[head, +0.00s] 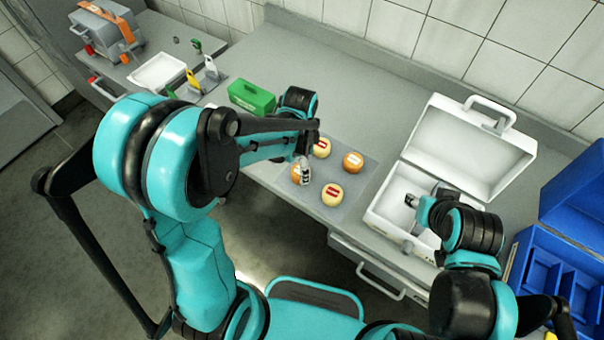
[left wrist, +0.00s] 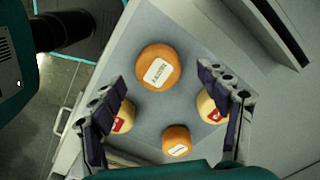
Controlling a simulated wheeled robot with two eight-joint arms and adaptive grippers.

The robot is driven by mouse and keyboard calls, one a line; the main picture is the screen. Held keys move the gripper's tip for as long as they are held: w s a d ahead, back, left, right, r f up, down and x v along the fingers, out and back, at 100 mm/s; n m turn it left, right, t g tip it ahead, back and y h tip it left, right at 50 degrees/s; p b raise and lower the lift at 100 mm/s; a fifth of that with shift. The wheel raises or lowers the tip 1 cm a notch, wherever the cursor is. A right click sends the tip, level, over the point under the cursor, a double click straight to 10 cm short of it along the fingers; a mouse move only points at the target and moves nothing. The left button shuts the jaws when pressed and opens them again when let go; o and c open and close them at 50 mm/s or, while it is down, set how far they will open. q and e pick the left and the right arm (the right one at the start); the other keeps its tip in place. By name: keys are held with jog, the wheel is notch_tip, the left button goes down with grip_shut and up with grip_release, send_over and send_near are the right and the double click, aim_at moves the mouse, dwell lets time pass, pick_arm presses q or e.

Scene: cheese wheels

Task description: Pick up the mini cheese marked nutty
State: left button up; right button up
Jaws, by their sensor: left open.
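Several round mini cheeses sit on a grey mat (head: 351,209). An orange cheese (head: 353,162) has a white label, and pale cheeses (head: 321,147) (head: 332,194) have red labels. A second orange cheese (head: 295,175) is partly hidden by my left gripper (head: 305,166). In the left wrist view, my left gripper (left wrist: 162,78) is open and empty. A larger-looking orange cheese (left wrist: 153,56) and a smaller-looking one (left wrist: 176,134) show white labels, whose words I cannot read surely. The pale cheeses are partly behind the fingers. My right gripper (head: 412,200) is at the white case; its jaws are unclear.
The open white case (head: 385,215) stands right of the mat, its lid (head: 470,140) raised. A green box (head: 251,97) is behind my left arm. A blue compartment box (head: 560,280) is at far right. The counter behind the mat is clear.

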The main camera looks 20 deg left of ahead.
pick_arm(q)
notch_tip(320, 180, down, 4)
jog(key=shift+s+d+r+b, duration=0.1)
jog(key=shift+b, duration=0.4)
jog(key=c, duration=1.3)
jog(key=shift+r, duration=0.15)
